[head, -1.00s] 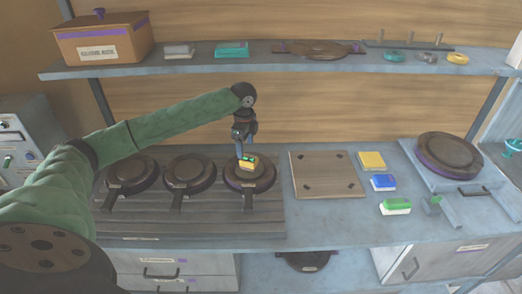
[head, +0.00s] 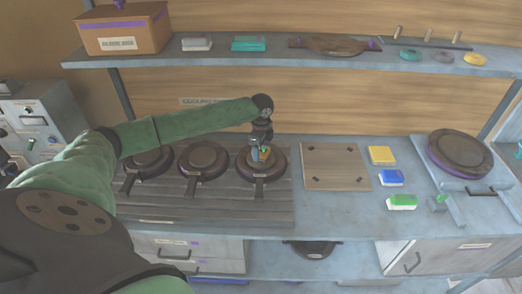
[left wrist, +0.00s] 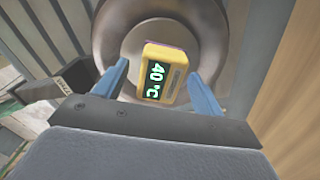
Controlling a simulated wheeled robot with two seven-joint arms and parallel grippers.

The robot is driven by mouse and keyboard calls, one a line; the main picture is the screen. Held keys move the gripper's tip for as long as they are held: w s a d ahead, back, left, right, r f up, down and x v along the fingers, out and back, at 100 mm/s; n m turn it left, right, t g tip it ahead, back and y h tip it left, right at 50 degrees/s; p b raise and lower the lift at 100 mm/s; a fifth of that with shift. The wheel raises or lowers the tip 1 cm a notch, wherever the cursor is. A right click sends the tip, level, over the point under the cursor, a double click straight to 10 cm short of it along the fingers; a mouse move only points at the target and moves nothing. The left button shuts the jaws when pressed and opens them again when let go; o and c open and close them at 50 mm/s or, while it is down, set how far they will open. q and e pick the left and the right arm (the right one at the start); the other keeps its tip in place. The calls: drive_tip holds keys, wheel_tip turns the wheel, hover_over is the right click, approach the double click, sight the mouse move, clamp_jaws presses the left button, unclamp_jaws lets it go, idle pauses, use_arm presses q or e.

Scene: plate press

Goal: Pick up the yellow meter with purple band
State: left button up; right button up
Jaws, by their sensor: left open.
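The yellow meter (left wrist: 160,76) stands on the round top of the rightmost dark plate (left wrist: 111,30) and shows a green "40 °C" readout. A thin purple strip shows at its far edge in the left wrist view. In the head view the meter (head: 264,155) is small and partly covered by my gripper. My left gripper (left wrist: 159,82) is open, with one blue finger on each side of the meter and gaps showing between. In the head view my left gripper (head: 261,150) points down over that plate. My right gripper does not show.
Two more dark plates (head: 204,160) with handles sit to the left on the ribbed rack. A square board (head: 336,167) lies to the right, beside yellow, blue (head: 390,178) and green-topped blocks. A round press (head: 459,152) stands at the far right. A shelf (head: 210,57) runs above.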

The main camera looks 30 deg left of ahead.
use_arm(q)
drive_tip(key=shift+f, duration=0.25)
drive_tip(key=c, duration=1.1)
drive_tip(key=shift+r, duration=0.2)
